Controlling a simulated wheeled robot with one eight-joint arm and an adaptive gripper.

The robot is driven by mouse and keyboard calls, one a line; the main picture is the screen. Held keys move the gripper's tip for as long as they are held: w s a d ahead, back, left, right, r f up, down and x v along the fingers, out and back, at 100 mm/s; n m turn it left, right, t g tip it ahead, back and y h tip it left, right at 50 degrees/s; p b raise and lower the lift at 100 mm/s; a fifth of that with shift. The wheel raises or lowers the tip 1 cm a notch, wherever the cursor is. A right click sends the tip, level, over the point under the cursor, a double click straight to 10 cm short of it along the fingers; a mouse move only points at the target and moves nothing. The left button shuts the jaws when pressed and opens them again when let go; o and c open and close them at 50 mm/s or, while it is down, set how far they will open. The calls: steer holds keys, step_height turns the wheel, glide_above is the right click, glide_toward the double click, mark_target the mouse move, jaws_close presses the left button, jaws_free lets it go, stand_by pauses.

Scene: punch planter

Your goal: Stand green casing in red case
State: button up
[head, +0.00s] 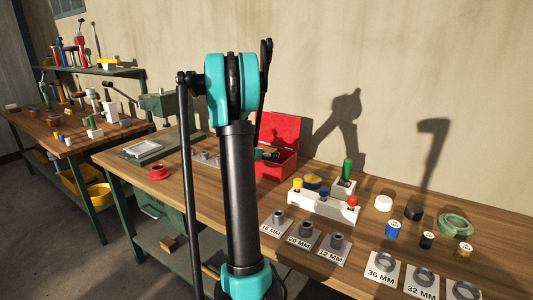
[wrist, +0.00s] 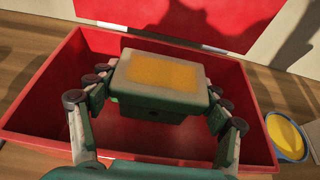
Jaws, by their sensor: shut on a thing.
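The red case (wrist: 45,120) is open, with its lid (wrist: 190,12) raised at the back; the case also shows in the head view (head: 285,170). My gripper (wrist: 158,92) is shut on the green casing (wrist: 150,108), a boxy block with a pale rim and an orange-yellow face turned towards the wrist camera. The fingers press on its left and right sides. The casing is over or within the opening of the case. Its underside is hidden, so I cannot tell whether it touches the case floor. In the head view my arm hides part of this area.
A blue and yellow round thing (wrist: 287,135) sits just right of the case. In the head view a white block (head: 325,206) with coloured handles stands at the right, near several labelled cards.

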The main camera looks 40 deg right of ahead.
steer(key=shift+f, duration=0.3)
steer(key=o, duration=1.8)
steer(key=shift+r, duration=0.25)
steer(key=v, duration=1.2)
steer(key=shift+r, duration=0.45)
